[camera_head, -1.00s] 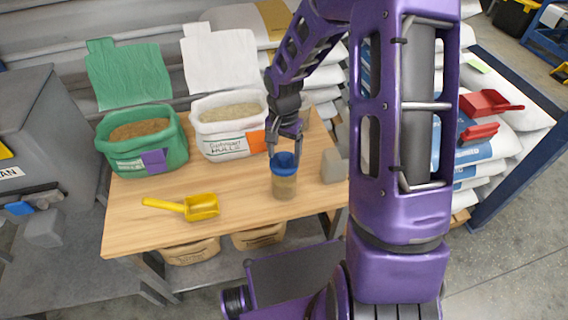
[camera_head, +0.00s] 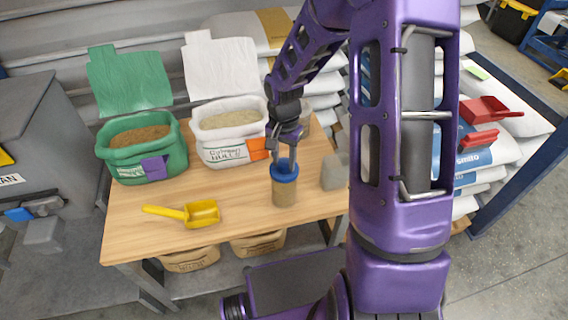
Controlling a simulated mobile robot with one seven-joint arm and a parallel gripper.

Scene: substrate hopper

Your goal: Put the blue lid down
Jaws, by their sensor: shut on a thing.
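The blue lid (camera_head: 285,176) is at the top of a clear jar (camera_head: 285,195) with tan-brown contents, which stands upright near the front edge of the wooden table. My gripper (camera_head: 285,165) points down from above and is shut on the lid. The fingers partly cover the lid's top. I cannot tell whether the lid rests fully on the jar's rim or is held just over it.
A yellow scoop (camera_head: 202,213) lies on the table (camera_head: 235,190) to the left, with clear wood between it and the jar. A grey block (camera_head: 335,172) stands close right. A green bag (camera_head: 170,165) and a white bag (camera_head: 225,148), both open, stand behind.

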